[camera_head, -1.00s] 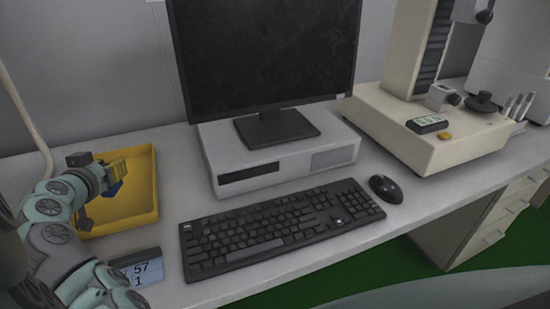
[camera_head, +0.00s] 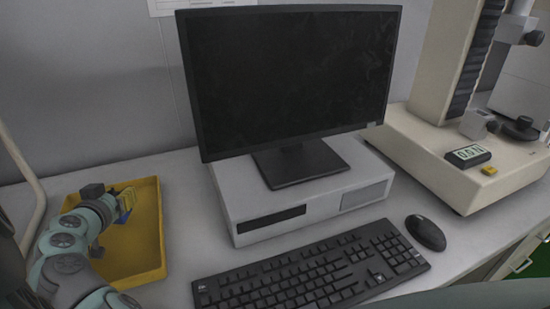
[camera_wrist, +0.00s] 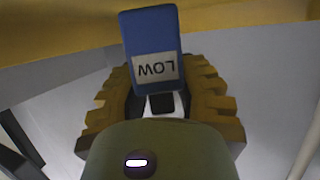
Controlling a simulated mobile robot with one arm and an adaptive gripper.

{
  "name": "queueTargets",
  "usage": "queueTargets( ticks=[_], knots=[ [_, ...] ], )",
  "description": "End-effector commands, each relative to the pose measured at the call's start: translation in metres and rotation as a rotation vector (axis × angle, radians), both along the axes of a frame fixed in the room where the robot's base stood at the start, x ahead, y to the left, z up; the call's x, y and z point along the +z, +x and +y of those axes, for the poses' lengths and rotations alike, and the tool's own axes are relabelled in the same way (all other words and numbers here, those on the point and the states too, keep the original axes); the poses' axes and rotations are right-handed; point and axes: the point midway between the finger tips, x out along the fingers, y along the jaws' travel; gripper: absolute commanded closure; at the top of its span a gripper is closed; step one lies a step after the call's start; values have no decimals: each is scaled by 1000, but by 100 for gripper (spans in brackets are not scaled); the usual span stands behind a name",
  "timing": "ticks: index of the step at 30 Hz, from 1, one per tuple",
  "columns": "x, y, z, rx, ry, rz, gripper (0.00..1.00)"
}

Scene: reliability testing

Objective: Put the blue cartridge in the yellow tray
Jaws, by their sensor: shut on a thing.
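The blue cartridge (camera_wrist: 150,38) carries a white label reading "LOW", upside down in the wrist view. My gripper (camera_wrist: 160,102) is shut on it, with its toothed yellow fingers on either side. In the head view my gripper (camera_head: 124,203) is over the yellow tray (camera_head: 148,258), with a bit of blue showing at its fingers. The tray lies on the left of the desk, and my arm covers its left part. I cannot tell whether the cartridge touches the tray.
A black keyboard (camera_head: 310,272) lies right of the tray, with a mouse (camera_head: 425,232) beyond it. A monitor (camera_head: 290,80) stands on a flat grey computer case (camera_head: 240,208). A beige test machine (camera_head: 460,165) is at the right. Some bare desk lies between tray and case.

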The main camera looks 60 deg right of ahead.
Motion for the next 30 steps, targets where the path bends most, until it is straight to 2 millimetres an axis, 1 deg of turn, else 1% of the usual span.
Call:
queueTargets(
  ticks=[4,25,26,30],
  knots=[
    [1,1,1,2,0,-1,100],
    [-14,-1,-1,-3,5,4,100],
    [-14,-1,-1,-3,5,4,67],
    [-17,-2,-1,-5,8,9,53]
  ],
)
